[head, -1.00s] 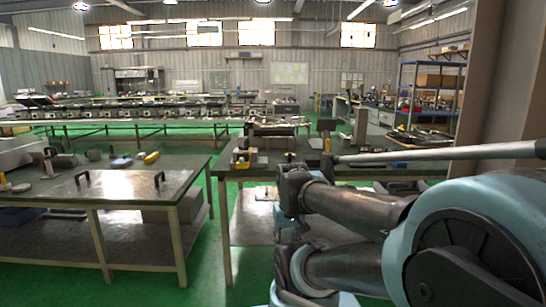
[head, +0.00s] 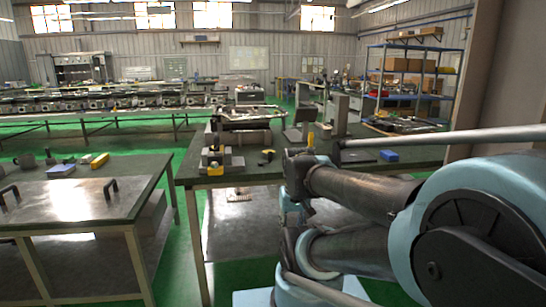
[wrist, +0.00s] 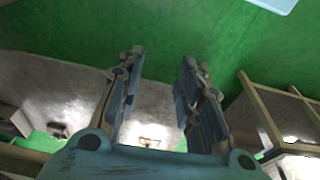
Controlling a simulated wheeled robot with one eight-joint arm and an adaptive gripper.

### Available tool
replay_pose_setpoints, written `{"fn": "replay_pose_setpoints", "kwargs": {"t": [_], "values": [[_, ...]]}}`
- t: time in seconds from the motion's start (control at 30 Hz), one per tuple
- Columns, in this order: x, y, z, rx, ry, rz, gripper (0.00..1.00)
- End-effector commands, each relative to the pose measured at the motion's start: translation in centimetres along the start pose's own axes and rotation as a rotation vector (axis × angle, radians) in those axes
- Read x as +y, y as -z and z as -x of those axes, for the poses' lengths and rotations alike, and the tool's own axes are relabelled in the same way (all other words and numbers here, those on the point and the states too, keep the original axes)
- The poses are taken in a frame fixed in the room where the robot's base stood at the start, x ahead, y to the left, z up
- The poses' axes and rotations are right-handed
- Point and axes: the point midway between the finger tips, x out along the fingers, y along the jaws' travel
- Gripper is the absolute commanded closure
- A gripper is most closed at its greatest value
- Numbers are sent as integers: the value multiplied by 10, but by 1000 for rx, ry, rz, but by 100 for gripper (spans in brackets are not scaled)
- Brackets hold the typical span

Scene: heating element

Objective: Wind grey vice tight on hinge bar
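My gripper (wrist: 160,85) is open and empty in the wrist view, its two fingers well apart over the green floor and a grey surface. In the head view my folded arm fills the lower right and the gripper cannot be made out. A small grey and yellow device (head: 215,155), possibly the grey vice, stands at the front left of the middle bench (head: 255,180), well ahead of my arm. It is too small to tell its jaws. I cannot pick out the hinge bar.
A left bench (head: 70,205) with handles and a yellow block (head: 100,160) stands nearby, with a green floor gap between the benches. The middle bench also holds a black and yellow tool (head: 267,156) and a blue box (head: 389,155). A pillar (head: 500,80) stands at right.

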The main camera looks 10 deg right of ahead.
Motion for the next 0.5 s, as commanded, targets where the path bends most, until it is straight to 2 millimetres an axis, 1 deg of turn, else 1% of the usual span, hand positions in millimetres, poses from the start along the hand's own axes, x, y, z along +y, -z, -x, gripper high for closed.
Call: {"fn": "replay_pose_setpoints", "kwargs": {"t": [0.13,0.2,0.23,0.3,0.37,0.47,0.5], "values": [[0,0,0,0,0,0,67],[0,0,0,0,0,1,60],[0,-4,5,8,1,2,60],[0,-3,11,11,4,11,60],[-1,5,18,10,10,27,60],[-2,27,35,8,27,76,60],[-3,38,44,8,35,100,60]]}}
